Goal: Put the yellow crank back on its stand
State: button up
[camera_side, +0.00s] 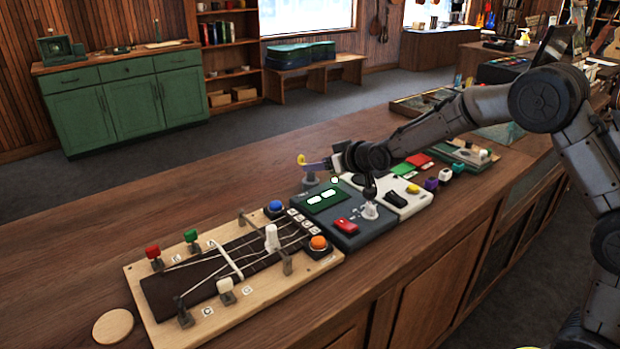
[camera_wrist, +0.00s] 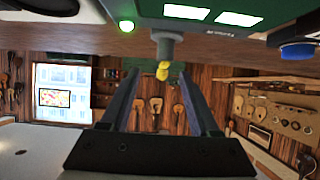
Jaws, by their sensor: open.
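The yellow crank (camera_side: 301,159) shows as a small yellow knob near the top of a short grey stand (camera_side: 310,182), behind the dark control box. My gripper (camera_side: 318,166) is level beside it, pointing left. In the wrist view, my gripper (camera_wrist: 163,82) is open, with one finger on each side of the yellow crank (camera_wrist: 163,71). There the grey stand (camera_wrist: 166,46) hangs from the top of the upside-down picture, and the crank shows at its end. I cannot tell whether the crank is seated on the stand or whether a finger touches it.
The dark control box (camera_side: 345,226) with a red switch and a small lever stands just in front. A wooden fretboard jig (camera_side: 250,295) with coloured knobs lies to the left, a pale box (camera_side: 412,205) to the right. The counter behind the jig is clear.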

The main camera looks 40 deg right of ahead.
aim_at(308, 173)
jog(key=shift+a+x, duration=0.15)
jog(key=shift+x, duration=1.2)
jog(key=shift+a+x, duration=0.1)
jog(key=shift+x, duration=1.2)
grip_shut()
